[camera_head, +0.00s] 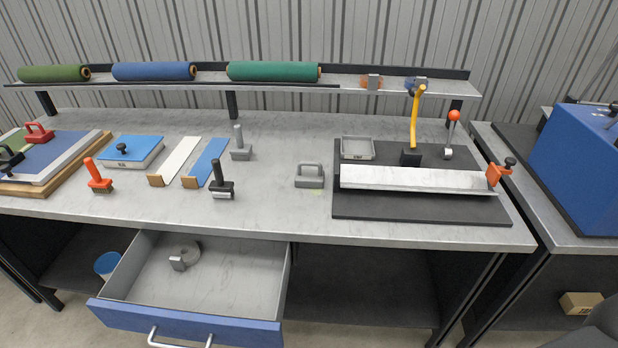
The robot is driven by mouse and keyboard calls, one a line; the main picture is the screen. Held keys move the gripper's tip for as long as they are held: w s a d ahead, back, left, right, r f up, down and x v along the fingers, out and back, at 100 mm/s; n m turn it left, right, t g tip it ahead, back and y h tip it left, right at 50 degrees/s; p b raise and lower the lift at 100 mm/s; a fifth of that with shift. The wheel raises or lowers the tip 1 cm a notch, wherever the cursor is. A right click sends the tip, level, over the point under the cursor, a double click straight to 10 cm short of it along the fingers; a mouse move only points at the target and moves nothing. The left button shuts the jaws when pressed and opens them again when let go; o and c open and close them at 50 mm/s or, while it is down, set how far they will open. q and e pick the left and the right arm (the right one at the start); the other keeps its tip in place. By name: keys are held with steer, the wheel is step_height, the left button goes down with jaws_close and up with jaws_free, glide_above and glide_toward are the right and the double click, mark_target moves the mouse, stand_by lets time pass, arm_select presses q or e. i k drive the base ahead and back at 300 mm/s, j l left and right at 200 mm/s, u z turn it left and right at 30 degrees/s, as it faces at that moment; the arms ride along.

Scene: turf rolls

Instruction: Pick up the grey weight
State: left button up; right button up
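The grey weight (309,177), a block with a loop handle on top, stands upright on the grey workbench (270,215). It is near the middle of the bench, just left of the black mat (420,211) and apart from it. Nothing covers it. Neither of my grippers shows in the head view.
A black-handled roller (221,182) and a grey-handled tool (240,146) stand left of the weight. A metal bar (415,179) and a yellow lever (415,115) are right. An open drawer (200,317) juts out below. Bench space around the weight is clear.

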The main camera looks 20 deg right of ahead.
mark_target(314, 179)
steer(key=i+l+z, duration=0.15)
steer(key=l, duration=0.25)
steer(key=i+l+z, duration=0.1)
steer(key=l, duration=0.3)
steer(key=i+l+z, duration=0.15)
steer(key=l, duration=0.2)
steer(key=i+l+z, duration=0.1)
steer(key=l, duration=0.25)
